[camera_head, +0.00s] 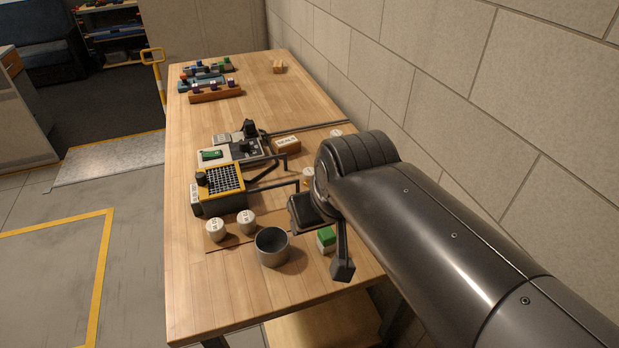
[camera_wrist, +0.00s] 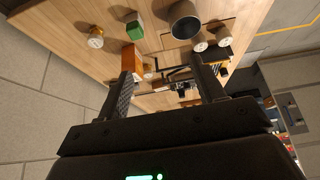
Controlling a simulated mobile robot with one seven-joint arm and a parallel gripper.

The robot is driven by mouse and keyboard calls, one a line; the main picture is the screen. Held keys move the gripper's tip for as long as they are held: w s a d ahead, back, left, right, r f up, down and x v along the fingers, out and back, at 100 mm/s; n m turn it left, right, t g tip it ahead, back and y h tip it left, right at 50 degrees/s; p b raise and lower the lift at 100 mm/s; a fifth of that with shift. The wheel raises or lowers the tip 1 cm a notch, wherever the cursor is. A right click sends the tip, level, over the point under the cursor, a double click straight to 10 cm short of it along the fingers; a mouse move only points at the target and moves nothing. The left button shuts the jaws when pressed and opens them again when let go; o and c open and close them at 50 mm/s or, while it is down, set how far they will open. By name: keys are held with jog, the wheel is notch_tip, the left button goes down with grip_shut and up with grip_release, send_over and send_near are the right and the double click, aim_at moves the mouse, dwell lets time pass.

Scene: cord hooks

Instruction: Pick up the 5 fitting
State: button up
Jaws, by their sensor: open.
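Several small round white fittings stand on the wooden table (camera_head: 188,285). In the head view two are at the front left, one fitting (camera_head: 215,230) and another (camera_head: 246,220). Others show partly near my arm, one (camera_head: 308,176) and one farther back (camera_head: 336,134). In the wrist view a white fitting with a brownish side (camera_wrist: 96,38) stands at the upper left; two more, (camera_wrist: 200,44) and (camera_wrist: 222,37), are beside the cup. Their marks are too small to read, so I cannot tell which is the 5. My gripper (camera_wrist: 161,72) is open and empty above the table.
A grey cup (camera_head: 272,246) and a green-topped block (camera_head: 326,239) stand near the front. A yellow-framed grid box (camera_head: 221,182), a grey device (camera_head: 228,152) and a brown labelled block (camera_head: 288,146) lie behind. Thin dark bars cross the middle. A block wall (camera_head: 430,100) bounds the right.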

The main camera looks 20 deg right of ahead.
jog(key=w+d+r+n+g, duration=0.1)
jog(key=w+d+r+g, duration=0.1)
jog(key=w, duration=0.9)
jog(key=n+g, duration=0.3)
send_over(309, 171)
notch_tip(309, 171, down, 14)
jog(key=f, duration=0.5)
jog(key=shift+w+a, duration=0.1)
jog(key=shift+a, duration=0.1)
jog(key=f, duration=0.5)
jog(key=shift+s+d+f, duration=0.2)
jog(key=shift+d+f, duration=0.05)
jog(key=c, duration=1.1)
